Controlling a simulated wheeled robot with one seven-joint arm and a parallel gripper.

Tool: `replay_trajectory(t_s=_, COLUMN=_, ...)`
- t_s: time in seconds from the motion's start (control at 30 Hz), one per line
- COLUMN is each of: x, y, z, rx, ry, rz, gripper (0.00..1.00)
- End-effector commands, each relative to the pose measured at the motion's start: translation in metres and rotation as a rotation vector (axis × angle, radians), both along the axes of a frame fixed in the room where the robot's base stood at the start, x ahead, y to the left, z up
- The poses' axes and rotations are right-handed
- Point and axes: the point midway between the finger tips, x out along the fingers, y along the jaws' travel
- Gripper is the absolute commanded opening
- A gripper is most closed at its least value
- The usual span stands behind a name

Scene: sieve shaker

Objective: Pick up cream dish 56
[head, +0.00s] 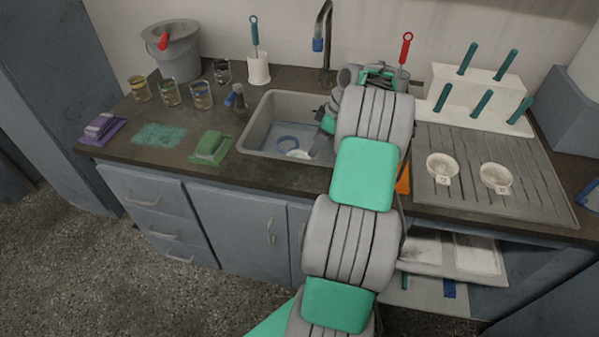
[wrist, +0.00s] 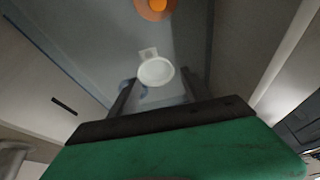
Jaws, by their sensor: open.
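A small cream dish (wrist: 156,72) with a pale tag (wrist: 148,53) lies on the sink floor. In the head view this dish (head: 299,154) shows beside a blue ring (head: 287,142). I cannot read its number. My gripper (wrist: 157,77) is open and empty above the dish, with one finger on each side of it in the wrist view. I cannot tell how far above it the fingertips are. In the head view my gripper (head: 317,146) reaches down into the sink (head: 262,121), partly hidden by my arm.
Two more tagged cream dishes (head: 442,166) (head: 495,177) sit on the draining board (head: 530,190), their tags too small to read. The sink walls stand close around my gripper. A round orange piece (wrist: 157,5) lies ahead in the wrist view. The tap (head: 325,35) rises behind the sink.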

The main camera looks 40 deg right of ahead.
Motion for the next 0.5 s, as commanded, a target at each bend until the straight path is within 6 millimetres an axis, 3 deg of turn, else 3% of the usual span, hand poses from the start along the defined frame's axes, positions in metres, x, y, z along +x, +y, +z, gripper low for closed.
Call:
replay_trajectory(t_s=0.03, x=-0.007, y=-0.016, z=-0.016, rx=0.0, ry=-0.012, rz=0.015, gripper=0.56)
replay_trajectory(t_s=0.1, x=-0.012, y=-0.025, z=-0.025, rx=-0.002, ry=-0.022, rz=0.037, gripper=0.56)
replay_trajectory(t_s=0.5, x=0.008, y=-0.014, z=-0.074, rx=-0.001, ry=-0.024, rz=0.043, gripper=0.56)
